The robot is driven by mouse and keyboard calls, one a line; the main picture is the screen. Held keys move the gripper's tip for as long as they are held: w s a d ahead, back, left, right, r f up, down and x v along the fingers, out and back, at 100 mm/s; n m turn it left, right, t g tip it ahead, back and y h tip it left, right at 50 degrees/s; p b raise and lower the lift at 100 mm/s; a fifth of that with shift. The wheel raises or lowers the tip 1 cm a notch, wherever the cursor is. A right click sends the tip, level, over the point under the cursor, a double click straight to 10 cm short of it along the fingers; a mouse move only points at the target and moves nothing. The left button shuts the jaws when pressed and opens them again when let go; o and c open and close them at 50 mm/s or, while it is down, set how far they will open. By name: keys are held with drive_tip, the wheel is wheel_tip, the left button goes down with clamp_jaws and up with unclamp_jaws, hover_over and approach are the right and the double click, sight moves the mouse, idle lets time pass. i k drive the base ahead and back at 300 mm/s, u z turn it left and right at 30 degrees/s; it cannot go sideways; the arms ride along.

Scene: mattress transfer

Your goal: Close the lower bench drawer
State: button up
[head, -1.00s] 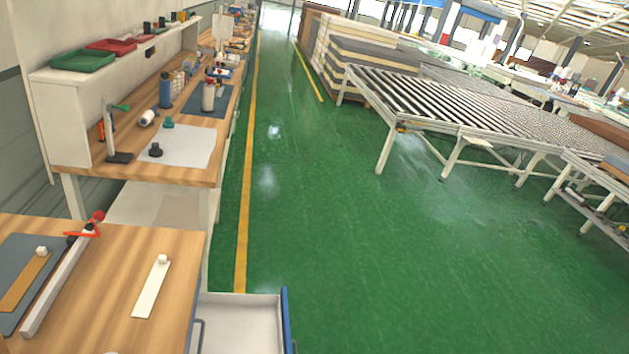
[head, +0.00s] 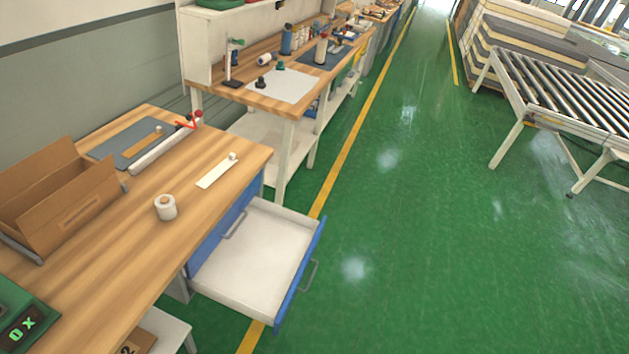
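The lower bench drawer (head: 250,262) is pulled out from the right side of the near wooden bench. Its white tray looks empty, and its blue front edge (head: 299,276) carries a grey handle (head: 310,274) facing the green aisle. Above the tray, a blue drawer front (head: 213,237) with a grey handle (head: 235,223) sits in the bench side and looks closed. The near bench (head: 140,245) fills the lower left. My gripper is not in view.
On the bench are a cardboard box (head: 62,200), a white roll (head: 166,208) and a green device (head: 20,318). A low white stool-like surface (head: 176,328) stands below. The green floor (head: 400,240) right of the drawer is clear. A roller conveyor (head: 560,90) is at upper right.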

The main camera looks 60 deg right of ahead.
sight(257, 273)
drive_tip(key=z, duration=1.2)
drive_tip(key=k, duration=1.6)
drive_tip(key=u, duration=0.5)
drive_tip(key=i, duration=1.7)
drive_tip(key=z, duration=0.8)
drive_tip(key=i, duration=0.3)
drive_tip(key=z, duration=0.15)
